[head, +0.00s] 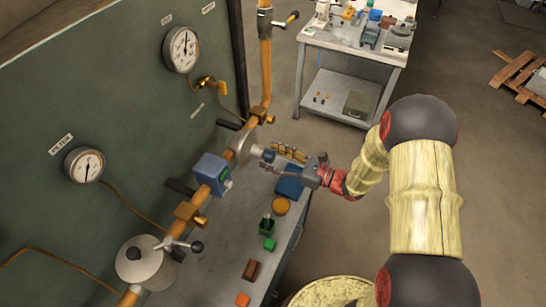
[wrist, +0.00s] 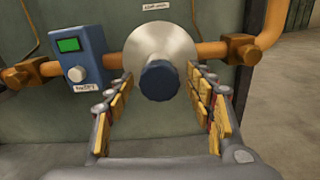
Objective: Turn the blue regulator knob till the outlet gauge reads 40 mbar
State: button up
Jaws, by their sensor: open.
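The blue regulator knob (wrist: 160,80) faces my wrist camera at the centre of a round silver regulator body (wrist: 158,45). In the head view the knob (head: 268,156) is small and partly crowded by my fingers. My gripper (head: 284,159) is open, with yellow-padded fingers. In the wrist view the fingers stand left and right of the knob, with a visible gap on both sides. An upper round gauge (head: 181,49) hangs on the panel near the pipe beyond the regulator. Its needle points roughly up; its label and numbers are too small to read.
A second gauge (head: 84,165), labelled FILTER, is lower left. A blue box with a green screen (head: 211,173) sits on the orange pipe (head: 258,113) beside the regulator. Small coloured items, including a green block (head: 269,244), lie on the grey bench (head: 222,245) below. A workbench (head: 350,57) stands behind.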

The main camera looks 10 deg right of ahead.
jog(key=c, duration=1.2)
jog(key=shift+o, duration=0.2)
